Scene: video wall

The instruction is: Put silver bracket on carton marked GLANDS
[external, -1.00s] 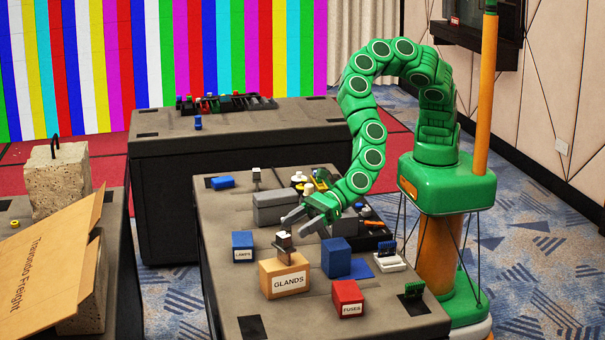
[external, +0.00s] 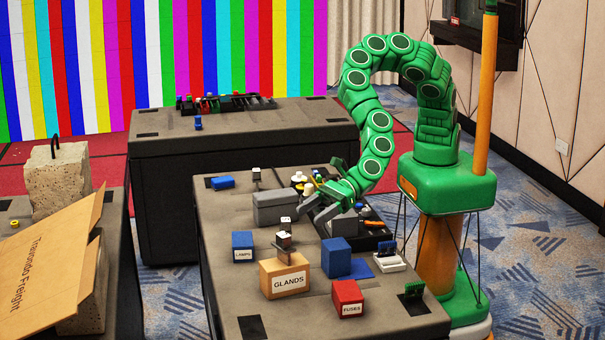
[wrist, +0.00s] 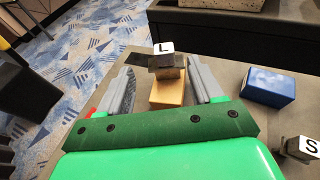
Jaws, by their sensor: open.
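The tan carton marked GLANDS (external: 289,283) stands near the front of the near table. The silver bracket (external: 285,241), with a white tag, appears to stand on its top. In the wrist view the bracket (wrist: 167,62) carries a tag reading L and sits over the tan carton (wrist: 168,93). My gripper (external: 314,208) is above and behind the carton, to its right, apart from the bracket. Its two grey fingers are spread with nothing held; in the wrist view my gripper (wrist: 162,68) frames the bracket between the fingers from a distance.
A blue LAMPS carton (external: 243,247) stands left of GLANDS. A taller blue box (external: 336,257) and red FUSES carton (external: 348,298) stand to its right. A grey box (external: 274,208) stands behind. Another tagged bracket, S (wrist: 300,149), shows lower right in the wrist view.

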